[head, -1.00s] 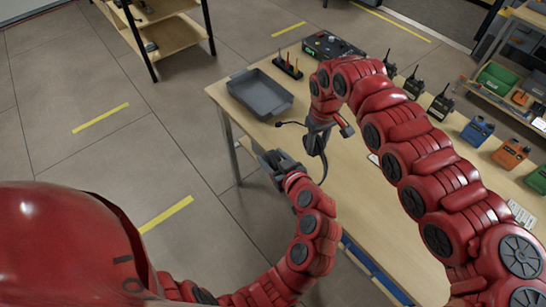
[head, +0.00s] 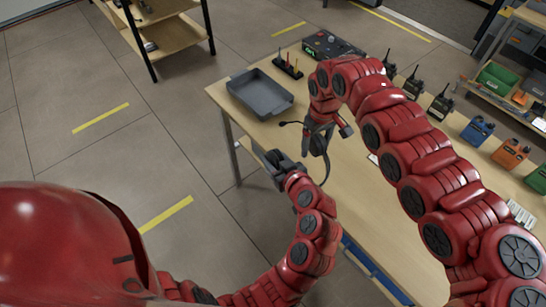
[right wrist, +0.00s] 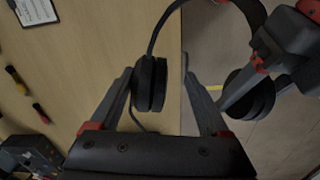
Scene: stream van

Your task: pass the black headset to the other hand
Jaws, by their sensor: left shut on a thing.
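The black headset (right wrist: 154,80) hangs in the air near the table's left edge. It also shows in the head view (head: 318,146), partly hidden by my right gripper. My left gripper (right wrist: 243,92) is shut on the headset at its far ear cup; in the head view it is to the left of and below my right gripper (head: 315,128). In the right wrist view, the fingers of my right gripper (right wrist: 160,85) are apart. The near ear cup lies between them, closer to the left finger, with a gap to the right finger.
The wooden table (head: 350,215) lies below. A grey tray (head: 262,108), a stand of screwdrivers (head: 288,66) and a control box (head: 335,45) are at its far end. Several radios (head: 440,105) and small jugs (head: 478,130) line the right side.

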